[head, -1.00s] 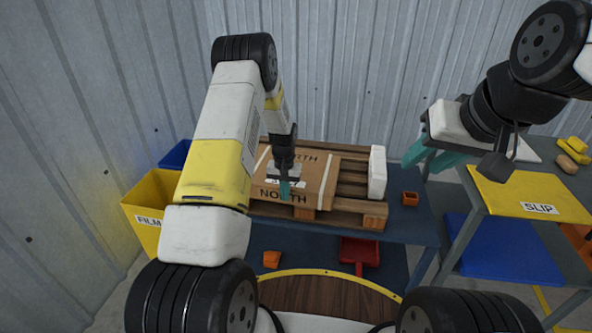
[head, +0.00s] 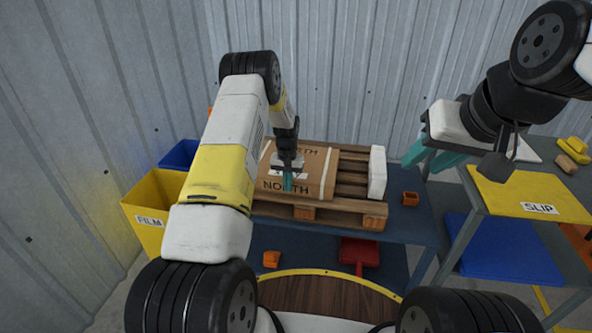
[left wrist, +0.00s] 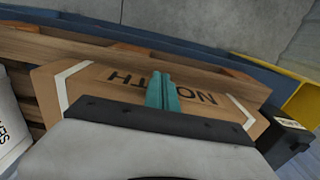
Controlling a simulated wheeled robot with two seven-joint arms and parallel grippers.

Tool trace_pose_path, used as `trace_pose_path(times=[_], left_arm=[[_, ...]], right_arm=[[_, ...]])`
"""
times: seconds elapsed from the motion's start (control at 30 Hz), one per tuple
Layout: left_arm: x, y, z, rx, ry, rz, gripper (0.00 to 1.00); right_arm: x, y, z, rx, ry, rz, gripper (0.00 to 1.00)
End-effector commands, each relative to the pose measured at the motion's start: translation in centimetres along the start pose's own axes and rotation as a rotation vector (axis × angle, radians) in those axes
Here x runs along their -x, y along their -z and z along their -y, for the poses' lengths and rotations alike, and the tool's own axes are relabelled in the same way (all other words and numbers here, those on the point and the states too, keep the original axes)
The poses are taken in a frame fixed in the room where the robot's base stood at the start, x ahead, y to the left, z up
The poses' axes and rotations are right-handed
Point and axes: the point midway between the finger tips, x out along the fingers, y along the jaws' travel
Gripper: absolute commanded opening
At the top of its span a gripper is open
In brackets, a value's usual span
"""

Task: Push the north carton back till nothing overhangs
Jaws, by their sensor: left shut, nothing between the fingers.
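The north carton (head: 318,172), brown with white strips and NORTH printed on it, lies on the wooden pallet (head: 335,208). A strip of bare pallet shows in front of the carton's near edge, also along the top of the left wrist view (left wrist: 95,42). My left gripper (head: 288,182) is shut and empty, its teal fingertips over the near NORTH print. In the left wrist view the fingertips (left wrist: 162,92) cover the middle of that print; I cannot tell whether they touch. My right gripper (head: 430,155) is open and empty, far right of the carton.
A white block (head: 377,172) stands on the pallet's right end. A yellow FILM bin (head: 150,205) is at left and a yellow SLIP surface (head: 520,190) at right. Bare slats lie right of the carton.

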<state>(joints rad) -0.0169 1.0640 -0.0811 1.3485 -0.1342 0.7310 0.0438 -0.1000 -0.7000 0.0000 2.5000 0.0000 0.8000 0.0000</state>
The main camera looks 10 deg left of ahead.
Motion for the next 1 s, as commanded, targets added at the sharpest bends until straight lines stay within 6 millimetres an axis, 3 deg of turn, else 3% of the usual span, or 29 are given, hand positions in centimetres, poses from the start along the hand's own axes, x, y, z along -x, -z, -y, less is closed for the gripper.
trace_pose_path(times=[1.0], left_arm=[[0.0,5.2,0.1,0.000,0.000,-0.002,0.00]], right_arm=[[0.0,0.0,0.0,0.000,0.000,0.000,0.36]])
